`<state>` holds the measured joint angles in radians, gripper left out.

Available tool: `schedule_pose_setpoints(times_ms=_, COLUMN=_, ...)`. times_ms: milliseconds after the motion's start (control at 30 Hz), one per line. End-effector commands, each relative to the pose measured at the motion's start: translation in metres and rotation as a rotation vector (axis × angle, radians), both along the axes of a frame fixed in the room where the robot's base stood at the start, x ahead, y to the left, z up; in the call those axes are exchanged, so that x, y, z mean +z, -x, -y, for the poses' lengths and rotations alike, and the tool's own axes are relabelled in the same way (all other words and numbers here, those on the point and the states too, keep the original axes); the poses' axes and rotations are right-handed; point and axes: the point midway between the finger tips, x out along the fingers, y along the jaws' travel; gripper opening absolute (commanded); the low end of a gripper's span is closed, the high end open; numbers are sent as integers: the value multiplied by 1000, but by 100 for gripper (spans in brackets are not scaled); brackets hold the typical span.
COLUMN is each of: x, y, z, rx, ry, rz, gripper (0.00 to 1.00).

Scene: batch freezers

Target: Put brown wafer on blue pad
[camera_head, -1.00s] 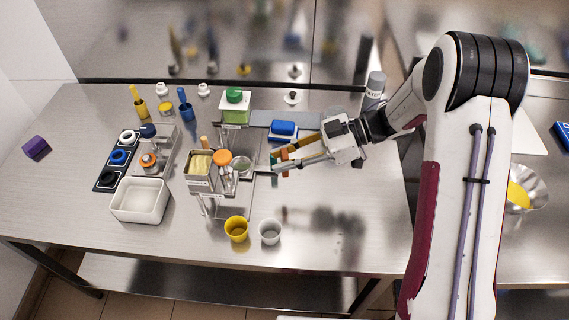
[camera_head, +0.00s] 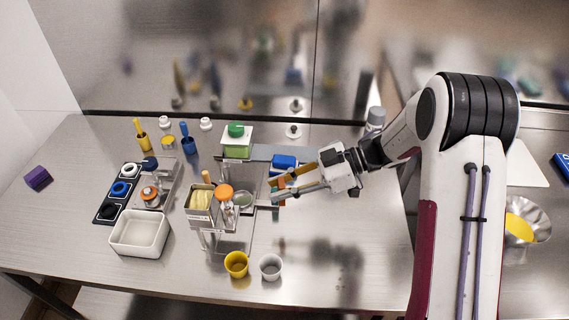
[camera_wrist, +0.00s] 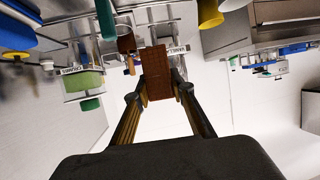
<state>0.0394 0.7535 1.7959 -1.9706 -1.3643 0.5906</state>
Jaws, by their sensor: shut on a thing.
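My gripper (camera_wrist: 160,75) is shut on the brown wafer (camera_wrist: 160,62), which stands between the two fingertips in the wrist view. In the head view my gripper (camera_head: 277,187) reaches in from the right, above the table beside the metal rack, and its fingers largely hide the wafer. A blue-topped block with a pale base (camera_head: 285,161) sits just behind the gripper. A blue object (camera_head: 562,138) is cut off at the far right edge. I cannot tell which blue thing is the pad.
A metal rack (camera_head: 225,238) with an orange-lidded jar (camera_head: 225,192) stands left of my gripper. A green-lidded container (camera_head: 236,140) is behind it. Yellow (camera_head: 236,264) and white (camera_head: 270,267) cups stand in front. The table right of the cups is clear.

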Motion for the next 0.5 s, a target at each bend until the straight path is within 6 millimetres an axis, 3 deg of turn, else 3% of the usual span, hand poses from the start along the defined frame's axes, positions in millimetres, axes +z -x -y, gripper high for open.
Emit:
schedule_pose_setpoints(times_ms=167, x=9, y=-42, z=-11, rx=-78, ry=0, rz=4, gripper=11)
schedule_pose_setpoints(times_ms=500, x=42, y=-148, z=-21, rx=-371, ry=-1, rz=3, gripper=11)
